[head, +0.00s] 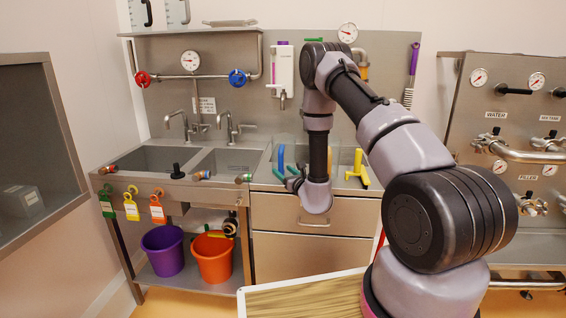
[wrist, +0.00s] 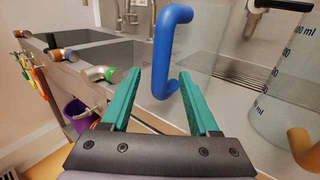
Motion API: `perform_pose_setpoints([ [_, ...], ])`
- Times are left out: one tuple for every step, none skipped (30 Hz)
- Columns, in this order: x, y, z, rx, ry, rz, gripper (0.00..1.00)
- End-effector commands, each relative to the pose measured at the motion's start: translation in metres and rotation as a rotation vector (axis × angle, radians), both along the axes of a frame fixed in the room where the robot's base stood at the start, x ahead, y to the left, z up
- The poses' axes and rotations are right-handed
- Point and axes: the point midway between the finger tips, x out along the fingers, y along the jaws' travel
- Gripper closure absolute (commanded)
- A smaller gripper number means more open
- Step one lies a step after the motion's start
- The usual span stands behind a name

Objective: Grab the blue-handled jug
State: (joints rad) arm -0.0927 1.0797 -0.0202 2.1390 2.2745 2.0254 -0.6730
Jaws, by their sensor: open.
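The blue-handled jug is a clear jug on the steel counter. In the head view its blue handle (head: 281,158) shows just left of my forearm. In the wrist view the blue handle (wrist: 163,50) stands upright in the middle, with the clear jug body (wrist: 210,45) behind it. My gripper (wrist: 157,82) has green fingers, open, one on each side of the handle's lower end. I cannot tell how far the handle reaches in between them. In the head view my gripper (head: 289,177) is small and partly hidden by my wrist.
A second clear jug with a yellow handle (head: 357,168) stands to the right; its graduated body (wrist: 285,95) is close in the wrist view. Steel sinks (head: 150,160) with taps lie to the left. Purple (head: 163,251) and orange (head: 213,257) buckets stand below.

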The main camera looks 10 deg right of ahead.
Motion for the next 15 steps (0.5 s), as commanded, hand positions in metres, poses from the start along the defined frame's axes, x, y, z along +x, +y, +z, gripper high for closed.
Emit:
perform_pose_setpoints([
  [0.008, 0.003, -0.001, 0.0, -0.002, 0.001, 0.39],
  [0.013, 0.004, -0.001, 0.001, -0.003, 0.001, 0.39],
  [0.017, 0.005, -0.001, 0.0, -0.002, 0.001, 0.39],
  [0.02, 0.006, -0.001, 0.001, -0.002, 0.0, 0.39],
  [0.023, 0.007, -0.001, 0.001, -0.002, 0.001, 0.39],
  [0.025, 0.008, -0.001, 0.001, -0.001, 0.001, 0.39],
  [0.026, 0.008, -0.001, 0.001, -0.001, 0.001, 0.39],
  [0.027, 0.008, -0.001, 0.001, 0.0, 0.0, 0.39],
  [0.028, 0.008, -0.001, 0.001, 0.0, 0.0, 0.39],
  [0.028, 0.008, -0.001, 0.001, 0.0, 0.0, 0.39],
  [0.027, 0.008, -0.001, 0.001, 0.0, 0.0, 0.39],
  [0.027, 0.008, -0.001, 0.001, 0.0, 0.0, 0.39],
  [0.027, 0.008, -0.001, 0.001, 0.0, 0.0, 0.39],
  [0.027, 0.008, -0.001, 0.001, 0.0, 0.0, 0.39],
  [0.027, 0.008, -0.001, 0.001, 0.0, 0.0, 0.54],
])
